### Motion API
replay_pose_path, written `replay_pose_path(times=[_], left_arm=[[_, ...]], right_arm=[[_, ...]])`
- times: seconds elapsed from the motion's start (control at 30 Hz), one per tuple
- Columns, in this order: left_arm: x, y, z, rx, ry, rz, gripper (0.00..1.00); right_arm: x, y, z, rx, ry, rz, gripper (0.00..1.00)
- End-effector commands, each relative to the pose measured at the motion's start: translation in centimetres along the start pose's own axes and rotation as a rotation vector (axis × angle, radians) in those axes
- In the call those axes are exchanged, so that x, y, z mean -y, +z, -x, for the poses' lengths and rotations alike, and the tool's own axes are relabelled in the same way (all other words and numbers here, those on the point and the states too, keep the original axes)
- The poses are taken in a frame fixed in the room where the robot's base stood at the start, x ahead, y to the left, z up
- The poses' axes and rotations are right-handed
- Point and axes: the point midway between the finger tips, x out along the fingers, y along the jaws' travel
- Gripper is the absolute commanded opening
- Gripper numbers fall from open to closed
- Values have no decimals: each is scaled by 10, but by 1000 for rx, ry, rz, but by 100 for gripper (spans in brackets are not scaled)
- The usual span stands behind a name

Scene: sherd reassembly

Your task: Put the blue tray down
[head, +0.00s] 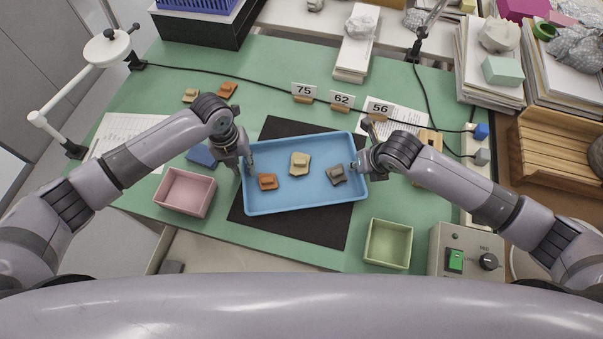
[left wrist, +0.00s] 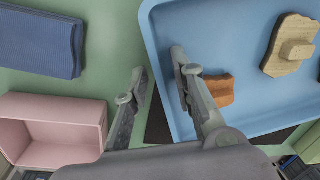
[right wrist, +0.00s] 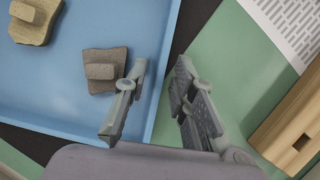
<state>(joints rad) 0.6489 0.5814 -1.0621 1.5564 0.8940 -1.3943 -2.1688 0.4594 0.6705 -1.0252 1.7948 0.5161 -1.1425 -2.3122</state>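The blue tray (head: 302,197) lies level over the black mat (head: 322,230), with no clear gap beneath it. It holds an orange sherd (head: 267,182), a cream sherd (head: 300,164) and a grey sherd (head: 336,175), apart from each other. My left gripper (head: 247,168) is at the tray's left rim. In the left wrist view its fingers (left wrist: 157,75) stand apart, one inside the tray and one outside. My right gripper (head: 358,170) is at the right rim. In the right wrist view its fingers (right wrist: 160,78) are also apart, astride the rim.
A pink bin (head: 185,192) stands left of the tray and a green bin (head: 388,244) at the front right. A blue block (head: 202,155) lies near my left arm. Number cards (head: 342,101) and a black cable run behind the tray. A control box (head: 466,254) stands at the right.

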Motion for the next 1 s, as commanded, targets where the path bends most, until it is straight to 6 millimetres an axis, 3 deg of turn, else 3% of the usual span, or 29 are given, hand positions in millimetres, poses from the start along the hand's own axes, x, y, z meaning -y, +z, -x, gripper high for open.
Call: replay_pose_path(times=[0.37,0.8,1.0], left_arm=[[2,1,10,2,-4,-1,25],[0,1,96,4,-2,-2,25],[1,0,116,0,-2,-1,25]], right_arm=[[-2,0,0,0,4,1,25],[-2,0,0,0,5,1,25],[-2,0,0,1,5,1,25]])
